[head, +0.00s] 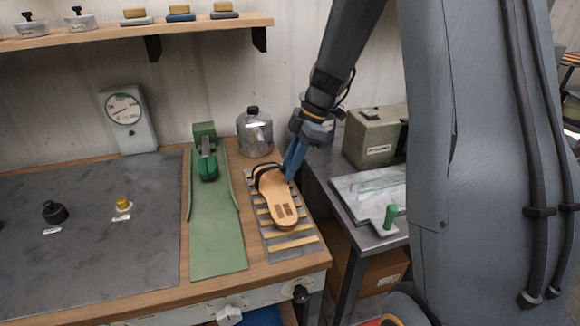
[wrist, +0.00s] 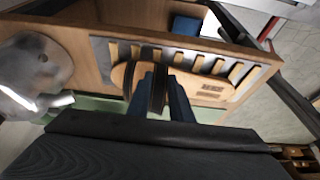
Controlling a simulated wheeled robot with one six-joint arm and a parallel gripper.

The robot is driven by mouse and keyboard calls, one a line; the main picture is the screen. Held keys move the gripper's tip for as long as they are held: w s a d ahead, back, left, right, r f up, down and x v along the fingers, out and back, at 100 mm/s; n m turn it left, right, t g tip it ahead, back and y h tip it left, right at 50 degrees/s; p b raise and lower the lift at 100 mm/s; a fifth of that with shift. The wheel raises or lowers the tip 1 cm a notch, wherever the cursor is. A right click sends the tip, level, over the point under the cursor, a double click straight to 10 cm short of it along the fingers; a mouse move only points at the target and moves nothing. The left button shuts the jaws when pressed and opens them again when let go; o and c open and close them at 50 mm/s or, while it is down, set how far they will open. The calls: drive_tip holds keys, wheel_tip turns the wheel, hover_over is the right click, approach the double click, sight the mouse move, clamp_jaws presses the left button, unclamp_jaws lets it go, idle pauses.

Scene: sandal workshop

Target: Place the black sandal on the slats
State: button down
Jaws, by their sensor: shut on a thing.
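The sandal (head: 281,207) has a tan sole and a black strap, and it is over the slats (head: 292,243) at the right end of the workbench. Its sole also shows in the wrist view (wrist: 208,88), lying along the row of slats. My gripper (head: 290,172) reaches down from the upper right, with its blue fingers at the strap end. In the wrist view my gripper (wrist: 159,88) is shut on the black strap. I cannot tell whether the sole touches the slats or hangs just above them. The fingers hide part of the strap.
A green strip with a green device (head: 207,165) lies left of the slats. A dark mat (head: 100,240) with a black knob and a small brass piece is farther left. A metal side table (head: 372,205) stands to the right.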

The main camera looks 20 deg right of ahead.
drive_tip(key=shift+f, duration=0.4)
drive_tip(key=shift+f, duration=0.15)
drive_tip(key=c, duration=1.6)
unclamp_jaws()
drive_tip(key=b+v, duration=0.3)
drive_tip(key=v, duration=0.8)
drive_tip(key=s+a+f+m+h, duration=0.1)
drive_tip(key=s+f+m, duration=0.3)
drive_tip(key=s+m, duration=0.2)
drive_tip(key=s+a+f+m+h, duration=0.2)
drive_tip(key=s+f+m, duration=0.2)
drive_tip(key=s+m, duration=0.2)
drive_tip(key=s+a+f+m+t+h, duration=0.1)
drive_tip(key=s+f+m, duration=0.3)
drive_tip(key=s+m, duration=0.2)
drive_tip(key=shift+s+a+f+h, duration=0.1)
drive_tip(key=shift+s+a+h, duration=0.15)
drive_tip(key=shift+s, duration=0.3)
